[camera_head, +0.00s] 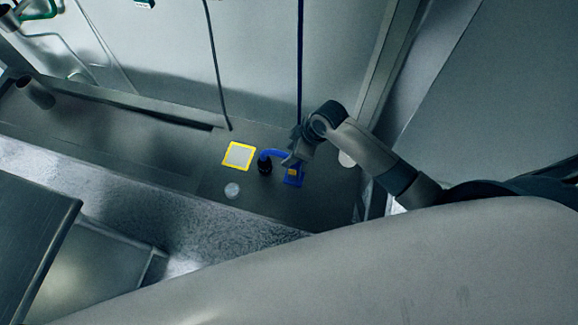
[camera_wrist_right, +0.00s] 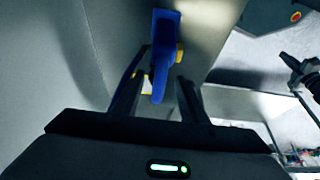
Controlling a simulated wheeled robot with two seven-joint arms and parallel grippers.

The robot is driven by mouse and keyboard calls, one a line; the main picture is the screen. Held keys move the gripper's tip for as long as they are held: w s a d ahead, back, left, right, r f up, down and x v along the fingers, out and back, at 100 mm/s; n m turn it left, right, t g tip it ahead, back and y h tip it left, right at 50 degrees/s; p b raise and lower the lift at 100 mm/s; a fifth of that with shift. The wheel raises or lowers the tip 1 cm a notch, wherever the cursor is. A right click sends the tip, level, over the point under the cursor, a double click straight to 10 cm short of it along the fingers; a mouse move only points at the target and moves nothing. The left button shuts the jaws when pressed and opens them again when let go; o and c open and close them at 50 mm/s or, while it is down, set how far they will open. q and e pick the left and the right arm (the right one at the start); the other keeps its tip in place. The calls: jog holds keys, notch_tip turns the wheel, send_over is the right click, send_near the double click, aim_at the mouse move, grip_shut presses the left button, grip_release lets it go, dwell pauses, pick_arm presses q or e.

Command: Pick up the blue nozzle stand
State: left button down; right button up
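The blue nozzle stand (camera_head: 293,176) is on the dark floor panel near the right end of the recess. A curved blue arm leads left from near it to a black nozzle (camera_head: 264,167). My right gripper (camera_head: 291,160) reaches in from the right and overlaps the stand, hiding part of it. In the right wrist view, a blue upright part (camera_wrist_right: 163,55) of the stand lies between the two dark fingers (camera_wrist_right: 160,88). The fingers are apart, with a gap visible on the right side of the blue part. Contact with the left finger cannot be told. My left gripper is not in view.
A yellow-framed pale square (camera_head: 239,155) lies left of the nozzle. A small pale round thing (camera_head: 232,190) is in front of it. A tall metal wall (camera_head: 255,60) with hanging dark and blue lines stands behind. A metal post (camera_head: 388,60) is close to my right arm.

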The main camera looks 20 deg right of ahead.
jog(key=shift+x, duration=0.85)
jog(key=shift+s, duration=0.1)
grip_shut()
